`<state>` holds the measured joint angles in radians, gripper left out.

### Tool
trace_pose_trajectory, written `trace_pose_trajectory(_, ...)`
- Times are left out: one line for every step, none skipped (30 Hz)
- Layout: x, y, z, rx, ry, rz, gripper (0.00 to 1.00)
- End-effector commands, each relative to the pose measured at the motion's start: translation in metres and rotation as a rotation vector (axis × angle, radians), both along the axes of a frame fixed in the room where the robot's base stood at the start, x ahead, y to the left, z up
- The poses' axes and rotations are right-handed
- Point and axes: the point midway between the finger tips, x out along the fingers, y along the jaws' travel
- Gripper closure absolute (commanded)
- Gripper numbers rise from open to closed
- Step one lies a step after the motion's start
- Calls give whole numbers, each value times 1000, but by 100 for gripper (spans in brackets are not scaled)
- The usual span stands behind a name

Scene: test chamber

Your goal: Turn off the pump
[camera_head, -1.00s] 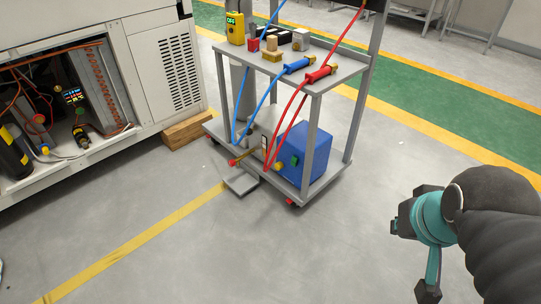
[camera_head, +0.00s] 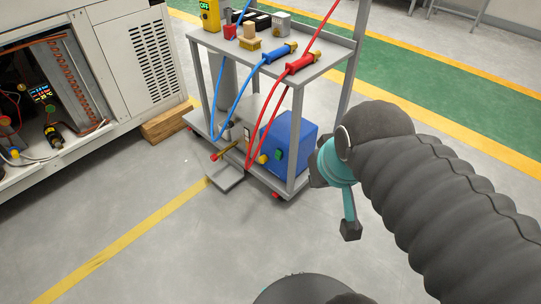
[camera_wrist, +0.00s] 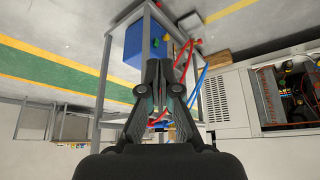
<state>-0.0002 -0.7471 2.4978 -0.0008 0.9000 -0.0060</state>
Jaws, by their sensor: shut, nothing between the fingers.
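The pump is a blue box (camera_head: 297,145) on the lower shelf of a grey cart. Its near face has a green switch (camera_head: 278,154); I cannot tell the switch's position. A yellow knob sits beside the switch. The wrist view, upside down, also shows the blue pump (camera_wrist: 142,43) at upper left, beyond the fingers. My gripper (camera_wrist: 166,64) is shut and empty, with its two dark fingers together in the wrist view. In the head view my arm is right of the cart, apart from the pump; the fingers cannot be made out there.
Blue (camera_head: 237,100) and red (camera_head: 275,105) hoses hang from the cart's top shelf (camera_head: 235,47) in front of the lower shelf. Cart posts flank the pump. A white open-sided machine (camera_head: 110,75) stands at left. The floor before the cart is clear.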

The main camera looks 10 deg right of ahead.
Motion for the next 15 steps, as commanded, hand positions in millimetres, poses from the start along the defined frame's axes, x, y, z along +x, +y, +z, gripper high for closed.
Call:
trace_pose_trajectory(3, 0, 0, -8, 4, 12, 100)
trace_pose_trajectory(6, 0, 0, -15, 7, 24, 100)
trace_pose_trajectory(10, 0, -1, -30, 14, 49, 100)
trace_pose_trajectory(15, 2, -1, -43, 20, 71, 100)
trace_pose_trajectory(21, 2, -1, -61, 27, 100, 100)
trace_pose_trajectory(30, 2, -2, -87, 38, 144, 100)
trace_pose_trajectory(38, 2, -3, -109, 47, 181, 100)
trace_pose_trajectory(46, 2, -4, -132, 57, 222, 100)
trace_pose_trajectory(58, 2, -6, -165, 71, 282, 100)
trace_pose_trajectory(68, 2, -8, -191, 81, 328, 100)
trace_pose_trajectory(78, 3, -10, -216, 92, 375, 100)
trace_pose_trajectory(91, 3, -13, -249, 105, 437, 100)
trace_pose_trajectory(101, 4, -15, -273, 115, 483, 100)
trace_pose_trajectory(110, 4, -19, -296, 126, 531, 100)
trace_pose_trajectory(124, 5, -24, -328, 141, 594, 100)
